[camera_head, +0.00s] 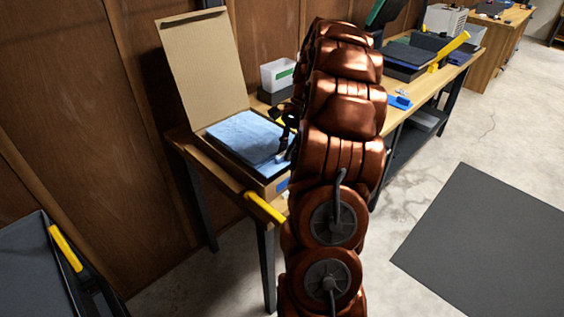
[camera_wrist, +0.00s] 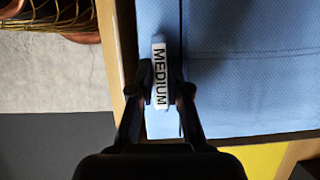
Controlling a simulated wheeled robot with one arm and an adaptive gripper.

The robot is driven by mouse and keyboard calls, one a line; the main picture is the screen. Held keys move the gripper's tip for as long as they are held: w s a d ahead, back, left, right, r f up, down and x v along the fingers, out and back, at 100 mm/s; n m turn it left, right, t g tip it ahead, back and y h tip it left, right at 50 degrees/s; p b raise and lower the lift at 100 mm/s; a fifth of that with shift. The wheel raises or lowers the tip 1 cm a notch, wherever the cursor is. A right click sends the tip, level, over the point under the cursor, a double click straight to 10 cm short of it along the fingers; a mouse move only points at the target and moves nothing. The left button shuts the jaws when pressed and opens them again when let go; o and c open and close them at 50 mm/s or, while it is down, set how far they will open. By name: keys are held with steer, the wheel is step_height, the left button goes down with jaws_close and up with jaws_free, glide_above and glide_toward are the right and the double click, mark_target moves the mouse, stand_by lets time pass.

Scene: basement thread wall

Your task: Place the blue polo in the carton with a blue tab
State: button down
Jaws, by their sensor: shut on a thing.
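The blue polo (camera_head: 243,135) lies folded and flat inside an open carton (camera_head: 275,188) on the wooden table; the carton's tall lid (camera_head: 203,60) stands up at the back. A small blue tab (camera_head: 282,184) shows on the carton's front side. My gripper (camera_head: 287,141) is at the right part of the polo, partly hidden by my arm. In the wrist view, my gripper (camera_wrist: 160,92) is shut at the polo's edge, at a white label reading MEDIUM (camera_wrist: 160,75). The polo (camera_wrist: 240,75) fills most of that view, inside the carton's edge (camera_wrist: 112,50).
A white bin with a green label (camera_head: 277,75) stands behind the carton. Dark trays (camera_head: 405,57) and a blue item (camera_head: 399,102) lie further right. A dark bin (camera_head: 35,262) stands at lower left.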

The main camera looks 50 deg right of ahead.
mark_target(287, 165)
step_height(287, 165, down, 6)
steer(key=shift+r+p, duration=0.1)
steer(key=shift+p, duration=0.2)
steer(key=c, duration=1.4)
jaws_free()
steer(key=shift+r, duration=0.1)
steer(key=shift+b+v, duration=0.7)
steer(key=shift+v, duration=5.25)
steer(key=shift+a, duration=0.1)
